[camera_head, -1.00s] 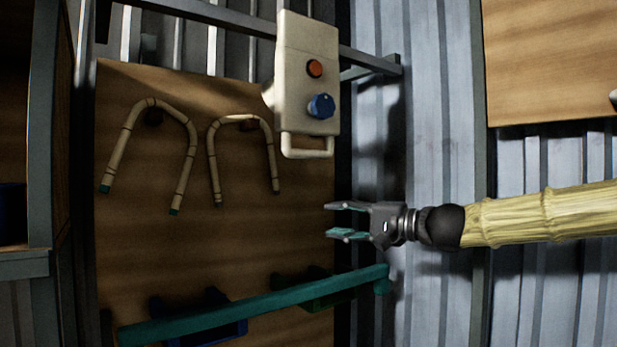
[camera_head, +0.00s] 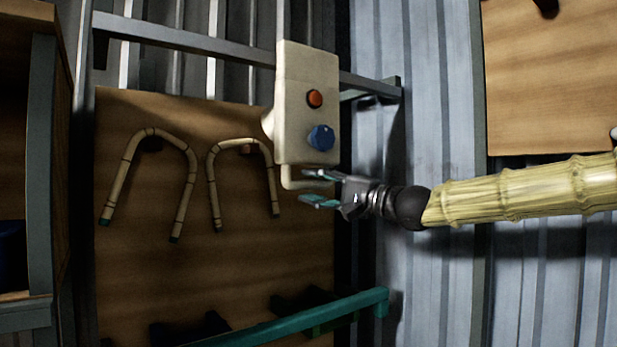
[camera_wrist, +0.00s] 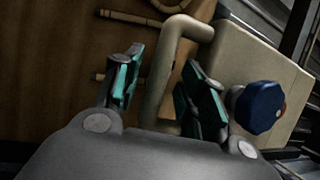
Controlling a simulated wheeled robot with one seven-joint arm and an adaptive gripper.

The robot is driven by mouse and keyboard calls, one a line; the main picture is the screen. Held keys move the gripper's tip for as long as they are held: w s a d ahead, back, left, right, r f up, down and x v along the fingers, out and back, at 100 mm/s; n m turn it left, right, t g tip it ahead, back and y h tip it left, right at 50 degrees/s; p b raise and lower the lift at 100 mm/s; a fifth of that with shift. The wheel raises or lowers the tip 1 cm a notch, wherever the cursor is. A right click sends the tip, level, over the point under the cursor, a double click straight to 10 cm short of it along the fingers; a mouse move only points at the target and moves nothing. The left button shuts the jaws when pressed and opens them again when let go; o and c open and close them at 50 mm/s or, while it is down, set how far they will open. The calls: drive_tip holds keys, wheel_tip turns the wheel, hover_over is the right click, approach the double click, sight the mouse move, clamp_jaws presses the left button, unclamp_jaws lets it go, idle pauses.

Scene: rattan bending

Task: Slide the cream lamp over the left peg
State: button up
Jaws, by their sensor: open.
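A cream box (camera_head: 292,120) with an orange button, a blue knob and a U-shaped handle (camera_head: 288,180) stands out in front of the board; it is not plainly a lamp, and no other lamp shows. My gripper (camera_head: 319,188) is open, its teal-padded fingers at the handle. In the wrist view the handle (camera_wrist: 163,85) runs between the open fingers (camera_wrist: 165,88), and the blue knob is beside the right finger.
Two bent rattan rods hang on the board, the left rod (camera_head: 187,190) and the right rod (camera_head: 212,185). A teal rail (camera_head: 330,308) crosses below. A grey metal bar (camera_head: 200,38) runs behind the box. A shelf unit (camera_head: 45,180) stands at left.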

drive_tip(key=shift+p+x, duration=0.3)
drive_tip(key=shift+x, duration=0.7)
drive_tip(key=shift+c, duration=0.5)
drive_tip(key=shift+f, duration=0.1)
clamp_jaws()
